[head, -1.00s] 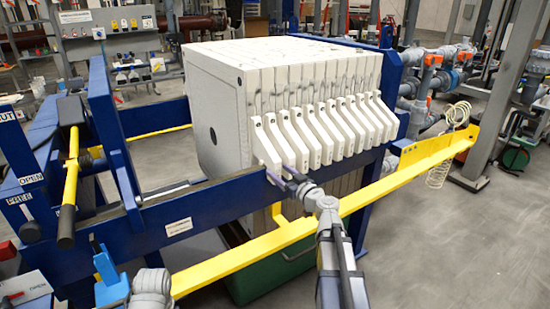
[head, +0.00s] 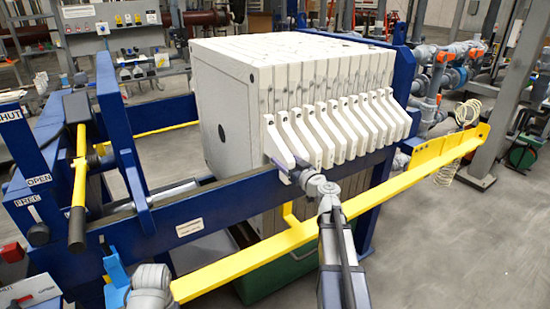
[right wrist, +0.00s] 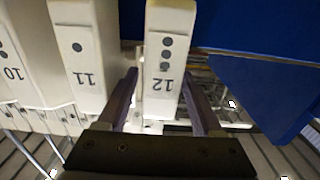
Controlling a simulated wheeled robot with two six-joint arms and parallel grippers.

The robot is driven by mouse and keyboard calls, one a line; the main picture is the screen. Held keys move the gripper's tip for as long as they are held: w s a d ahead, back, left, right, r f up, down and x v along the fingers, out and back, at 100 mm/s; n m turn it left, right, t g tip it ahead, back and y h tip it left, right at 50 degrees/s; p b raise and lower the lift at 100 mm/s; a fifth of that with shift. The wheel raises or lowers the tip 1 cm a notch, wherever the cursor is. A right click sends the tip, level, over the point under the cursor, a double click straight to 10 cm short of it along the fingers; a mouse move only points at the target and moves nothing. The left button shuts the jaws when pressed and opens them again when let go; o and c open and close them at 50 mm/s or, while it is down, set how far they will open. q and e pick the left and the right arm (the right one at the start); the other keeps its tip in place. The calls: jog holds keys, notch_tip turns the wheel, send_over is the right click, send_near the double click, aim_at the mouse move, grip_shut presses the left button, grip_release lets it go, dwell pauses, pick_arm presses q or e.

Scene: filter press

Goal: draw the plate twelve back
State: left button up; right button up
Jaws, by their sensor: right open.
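Plate twelve is the white plate (head: 220,95) at the near left end of the pack in the head view. Its handle (head: 272,138) juts out over the blue side rail. In the right wrist view the handle (right wrist: 169,50) carries the number 12 and several dark dots. My right gripper (right wrist: 160,80) is open, with one dark finger on each side of the lower part of this handle. Contact cannot be told. In the head view the right gripper (head: 291,170) is at the handle's lower end. My left gripper's fingers do not show.
The handle of plate eleven (right wrist: 80,50) is close beside the left finger. More plates stand packed behind it. A blue rail (head: 215,208) and a yellow bar (head: 240,255) run along the near side. There is an open gap in the frame left of plate twelve.

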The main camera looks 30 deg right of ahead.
jog(key=shift+w, duration=0.75)
jog(key=shift+s, duration=0.1)
jog(key=shift+c, duration=0.4)
grip_shut()
dwell(0.4)
